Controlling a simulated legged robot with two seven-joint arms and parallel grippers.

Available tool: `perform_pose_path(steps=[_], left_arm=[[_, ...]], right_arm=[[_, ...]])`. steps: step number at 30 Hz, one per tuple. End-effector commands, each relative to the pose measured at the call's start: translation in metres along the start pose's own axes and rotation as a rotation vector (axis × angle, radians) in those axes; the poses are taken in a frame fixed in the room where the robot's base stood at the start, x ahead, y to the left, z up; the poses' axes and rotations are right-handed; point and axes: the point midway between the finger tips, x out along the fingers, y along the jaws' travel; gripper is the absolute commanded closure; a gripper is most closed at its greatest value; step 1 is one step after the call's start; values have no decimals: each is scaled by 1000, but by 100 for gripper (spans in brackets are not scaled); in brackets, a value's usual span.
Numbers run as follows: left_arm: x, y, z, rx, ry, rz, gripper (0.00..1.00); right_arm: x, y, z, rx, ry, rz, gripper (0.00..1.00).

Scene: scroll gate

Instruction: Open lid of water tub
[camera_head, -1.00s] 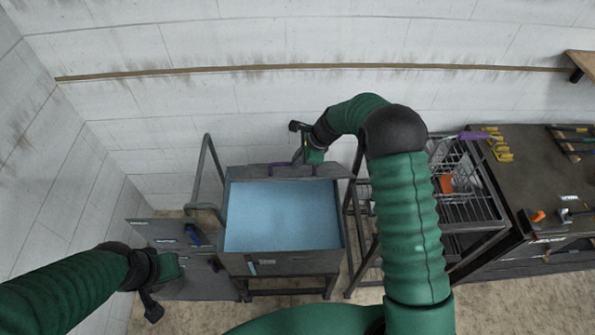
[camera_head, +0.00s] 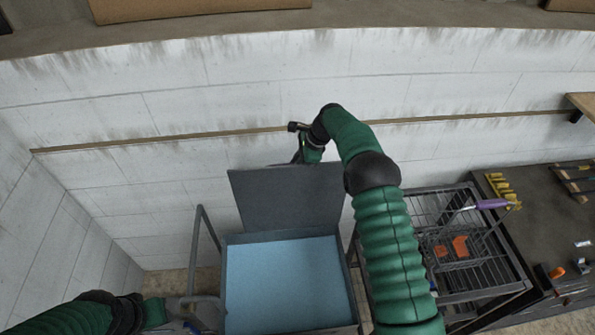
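The water tub (camera_head: 237,300) stands in the lower middle, a dark box with blue water showing inside. Its grey lid (camera_head: 290,198) is raised and stands steeply along the tub's back edge. My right gripper (camera_head: 299,140) is at the lid's top edge, partly hidden behind it. Whether its fingers are open or shut cannot be made out. My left arm enters at the lower left, and its gripper (camera_head: 190,310) is by the tub's left side, low in the picture and hard to make out.
A dark metal rack (camera_head: 480,260) with a wire basket stands right of the tub, beside my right arm. A workbench (camera_head: 540,215) with tools is at the far right. A grey bent rail (camera_head: 203,240) stands left of the tub. A white block wall (camera_head: 200,100) is behind.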

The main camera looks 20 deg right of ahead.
Motion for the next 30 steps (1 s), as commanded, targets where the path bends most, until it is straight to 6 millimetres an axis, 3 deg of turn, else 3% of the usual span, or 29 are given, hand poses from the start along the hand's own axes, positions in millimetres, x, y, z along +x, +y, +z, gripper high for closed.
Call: perform_pose_path(steps=[13,28,29,30], left_arm=[[1,0,0,0,0,0,64],[1,0,0,0,0,0,64],[1,0,0,0,0,0,64],[1,0,0,0,0,0,64]], right_arm=[[3,-26,0,-5,3,-11,100],[2,-29,1,-5,3,-15,100],[2,-29,1,-5,3,-16,84],[2,-29,0,-5,4,-15,78]])
